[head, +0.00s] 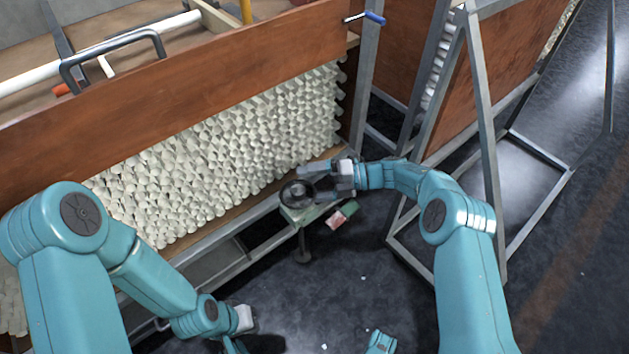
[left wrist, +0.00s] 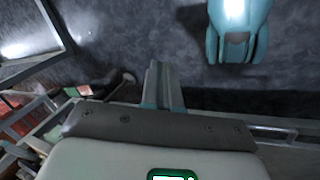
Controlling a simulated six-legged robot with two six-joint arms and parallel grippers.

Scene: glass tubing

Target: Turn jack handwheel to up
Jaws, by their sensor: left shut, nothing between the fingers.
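The jack's dark round handwheel (head: 297,193) stands low in front of the rack, beside a pale green jack body (head: 302,213). My right gripper (head: 308,184) is at the handwheel from the right. Its two fingers look spread, one reaching past the wheel's upper side and one near its right side; I cannot tell whether they touch the rim. My left gripper is low at the bottom of the head view, mostly hidden by its arm. In the left wrist view its fingers (left wrist: 163,88) are together and empty, over the dark floor.
A rack packed with glass tubes (head: 235,145) fills the middle left behind a brown board (head: 180,70). A red and white box (head: 342,215) lies beside the jack. A grey metal frame (head: 480,130) stands at right. The dark floor in front is mostly clear, with small white bits.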

